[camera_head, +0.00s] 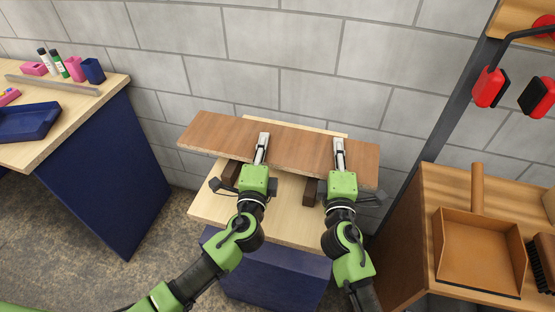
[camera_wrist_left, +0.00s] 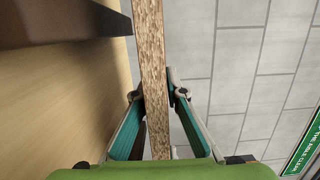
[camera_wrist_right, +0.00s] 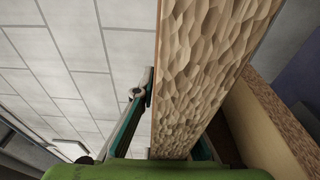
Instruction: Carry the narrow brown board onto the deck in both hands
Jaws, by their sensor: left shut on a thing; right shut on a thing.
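The narrow brown board (camera_head: 300,148) spans across above the light wooden deck (camera_head: 212,207), tilted slightly down to the right in the head view. My left gripper (camera_head: 262,148) is shut on its near edge left of the middle; the left wrist view shows the board's edge (camera_wrist_left: 152,60) between the fingers. My right gripper (camera_head: 339,152) is shut on the same edge nearer the right end; the board also shows in the right wrist view (camera_wrist_right: 205,70). Two dark blocks, left (camera_head: 232,172) and right (camera_head: 311,190), stand on the deck under the board. I cannot tell whether the board touches them.
A grey block wall (camera_head: 290,50) stands behind the deck. At left a bench (camera_head: 92,110) holds a blue tray (camera_head: 28,120) and small items. At right a wooden cabinet holds a brown dustpan (camera_head: 475,255) and brush; red-black pads (camera_head: 490,88) hang above.

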